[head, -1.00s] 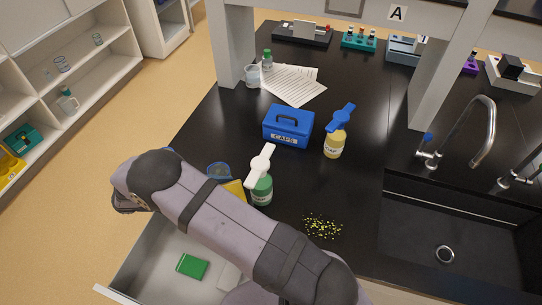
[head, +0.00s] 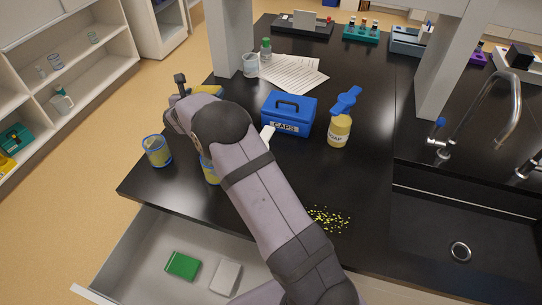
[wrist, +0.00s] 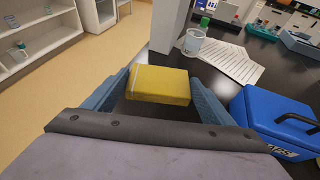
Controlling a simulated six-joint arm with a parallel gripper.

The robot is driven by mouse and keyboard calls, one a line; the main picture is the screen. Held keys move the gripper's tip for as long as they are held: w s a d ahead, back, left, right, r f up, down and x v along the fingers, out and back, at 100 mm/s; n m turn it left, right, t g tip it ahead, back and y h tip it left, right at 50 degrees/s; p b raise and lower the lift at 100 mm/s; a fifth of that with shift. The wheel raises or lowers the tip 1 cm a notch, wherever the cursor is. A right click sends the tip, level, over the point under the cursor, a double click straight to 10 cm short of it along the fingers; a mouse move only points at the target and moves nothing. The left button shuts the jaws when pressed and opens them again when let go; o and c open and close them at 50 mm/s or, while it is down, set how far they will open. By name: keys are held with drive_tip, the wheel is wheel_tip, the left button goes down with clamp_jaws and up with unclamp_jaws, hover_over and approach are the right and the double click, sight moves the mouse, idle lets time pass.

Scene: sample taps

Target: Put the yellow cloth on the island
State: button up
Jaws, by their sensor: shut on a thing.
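The yellow cloth (wrist: 158,84) is a folded flat block between the two blue-grey fingers of my gripper (wrist: 160,78) in the wrist view. My gripper is shut on it. In the head view the cloth (head: 207,90) shows partly beyond my gripper (head: 192,92), near the left edge of the black island top (head: 370,110). I cannot tell whether the cloth touches the top or hangs just above it.
A blue caps box (head: 289,113) and a yellow soap bottle (head: 339,130) stand right of my arm. A beaker (head: 250,66) and papers (head: 293,74) lie beyond. A blue-rimmed cup (head: 157,151) stands at the left edge. The open drawer (head: 150,250) holds green and white cloths.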

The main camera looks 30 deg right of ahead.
drive_tip(key=shift+w+f+n+t+y+b, duration=0.15)
drive_tip(key=shift+w+n+t+y+b, duration=0.2)
drive_tip(key=shift+w, duration=0.3)
drive_tip(key=shift+w+f+n+t+y+b, duration=0.15)
drive_tip(key=shift+w+n+y, duration=0.25)
drive_tip(key=shift+w, duration=0.2)
drive_tip(key=shift+f+p, duration=1.1)
drive_tip(key=shift+f, duration=3.8)
drive_tip(key=shift+f, duration=0.15)
drive_tip(key=o, duration=1)
drive_tip(key=shift+r, duration=0.2)
drive_tip(key=shift+s, duration=0.15)
drive_tip(key=shift+b+v, duration=1.4)
drive_tip(key=shift+v, duration=2.3)
